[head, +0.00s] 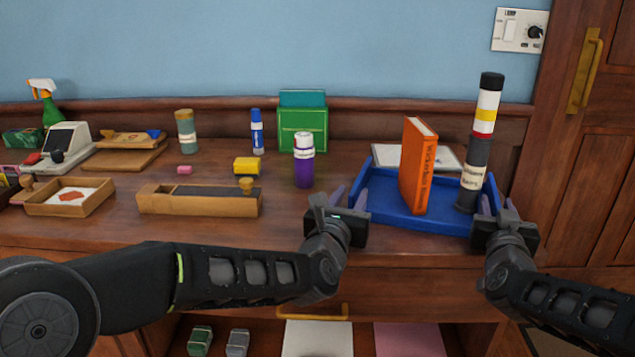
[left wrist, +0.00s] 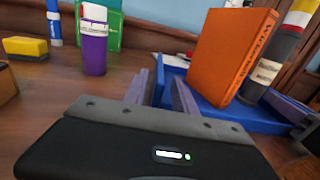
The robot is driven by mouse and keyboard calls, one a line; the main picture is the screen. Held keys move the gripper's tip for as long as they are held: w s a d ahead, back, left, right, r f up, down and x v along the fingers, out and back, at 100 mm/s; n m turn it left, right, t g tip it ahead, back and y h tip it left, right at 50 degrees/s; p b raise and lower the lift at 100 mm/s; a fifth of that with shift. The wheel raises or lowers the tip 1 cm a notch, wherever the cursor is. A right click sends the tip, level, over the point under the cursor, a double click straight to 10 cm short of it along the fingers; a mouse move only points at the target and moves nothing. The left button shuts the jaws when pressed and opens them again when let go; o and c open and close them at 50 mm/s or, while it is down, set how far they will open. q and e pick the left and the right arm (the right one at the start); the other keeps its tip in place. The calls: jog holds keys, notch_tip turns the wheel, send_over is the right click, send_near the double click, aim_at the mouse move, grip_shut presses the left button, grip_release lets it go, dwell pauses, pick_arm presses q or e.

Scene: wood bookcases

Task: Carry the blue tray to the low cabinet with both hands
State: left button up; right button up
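The blue tray (head: 425,221) rests on the wooden counter at the right in the head view. An orange book (head: 418,166) stands upright in it, and a tall stack of dark, yellow and white cylinders (head: 474,172) stands at its right end. My left gripper (head: 348,198) is at the tray's left end, its fingers apart; the left wrist view shows the tray's blue edge (left wrist: 160,90) between or just beyond them. My right gripper (head: 498,206) is at the tray's right end, fingers apart; its exact contact with the rim is hidden. I cannot single out the low cabinet.
A purple bottle (head: 304,165) stands just left of the tray, with a green box (head: 302,127) behind. A long wooden box (head: 200,202) and several desk items fill the left. A white pad (head: 415,157) lies behind the tray. A wooden door (head: 580,150) stands at the right.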

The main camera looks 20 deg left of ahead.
pick_arm(q)
jog(key=s, duration=0.6)
jog(key=shift+s+a, duration=0.1)
jog(key=shift+s, duration=0.1)
pick_arm(e)
jog(key=shift+s, duration=0.1)
jog(key=s, duration=1.1)
jog(key=shift+s, duration=0.4)
jog(key=shift+s+a, duration=0.1)
